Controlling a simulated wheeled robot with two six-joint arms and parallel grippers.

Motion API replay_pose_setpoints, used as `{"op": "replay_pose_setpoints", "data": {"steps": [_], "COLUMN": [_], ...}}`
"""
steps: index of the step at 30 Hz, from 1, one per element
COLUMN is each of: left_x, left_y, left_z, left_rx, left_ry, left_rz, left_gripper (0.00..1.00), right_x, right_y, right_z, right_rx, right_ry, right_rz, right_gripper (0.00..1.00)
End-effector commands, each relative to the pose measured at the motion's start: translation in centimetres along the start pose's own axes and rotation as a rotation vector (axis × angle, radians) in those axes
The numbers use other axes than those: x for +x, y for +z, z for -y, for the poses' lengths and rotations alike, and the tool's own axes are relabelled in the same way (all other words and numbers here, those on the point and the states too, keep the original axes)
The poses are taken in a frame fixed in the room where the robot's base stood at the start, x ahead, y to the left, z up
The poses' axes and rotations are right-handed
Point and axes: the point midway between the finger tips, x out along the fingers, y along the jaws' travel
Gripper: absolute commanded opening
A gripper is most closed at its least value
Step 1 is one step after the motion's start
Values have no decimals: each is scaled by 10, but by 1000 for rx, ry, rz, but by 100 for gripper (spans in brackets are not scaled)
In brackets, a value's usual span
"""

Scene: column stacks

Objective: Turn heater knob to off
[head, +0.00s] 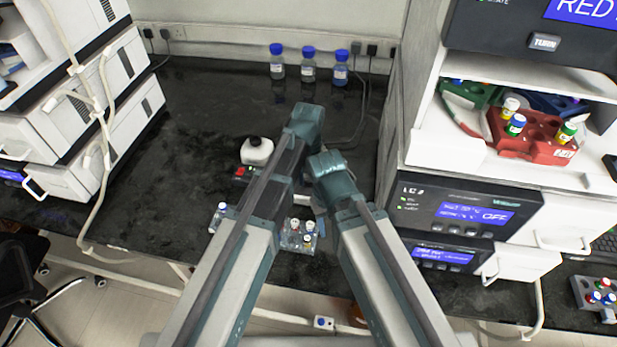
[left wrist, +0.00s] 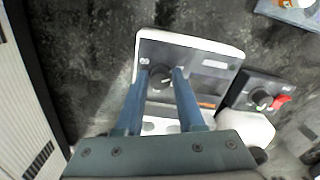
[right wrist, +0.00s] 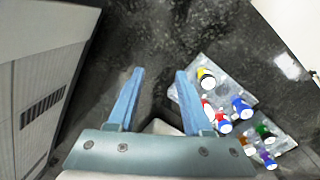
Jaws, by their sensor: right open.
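The heater is a white device (left wrist: 222,46) with a grey top panel in the left wrist view. Its round dark knob (left wrist: 160,78) sits near the panel's left end. In the head view my arms hide most of the heater and the left fingertips. My right gripper (right wrist: 160,72) is open and empty, beside a clear rack of vials (right wrist: 240,92).
Beside the heater are a black box (left wrist: 238,98) with a knob and red switch, and a white bottle (head: 257,150). Blue-capped bottles (head: 308,68) stand at the back. Stacked instruments flank the black bench (head: 190,115), whose back left is clear.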

Motion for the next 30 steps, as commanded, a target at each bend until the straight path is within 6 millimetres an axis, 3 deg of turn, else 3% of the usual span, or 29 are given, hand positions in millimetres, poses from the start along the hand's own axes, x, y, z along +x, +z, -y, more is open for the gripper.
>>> {"op": "replay_pose_setpoints", "data": {"steps": [1, 3, 17, 23, 30], "left_x": [0, 0, -6, -23, -58], "left_y": [0, 0, 0, 0, 0], "left_z": [0, 0, 0, 0, 0], "left_rx": [0, 1, 1, 1, 1], "left_ry": [0, 0, 0, 0, 0], "left_rz": [0, 0, 0, 0, 0], "left_gripper": [49, 61, 61, 61, 61], "right_x": [0, 0, -6, -23, -58], "right_y": [0, 0, 0, 1, 3], "right_z": [0, 0, 0, -2, -6], "right_rx": [0, 0, 0, 0, 0], "right_ry": [0, 0, 0, 0, 0], "right_rz": [0, 0, 0, 0, 0], "right_gripper": [50, 50, 50, 50, 50]}}
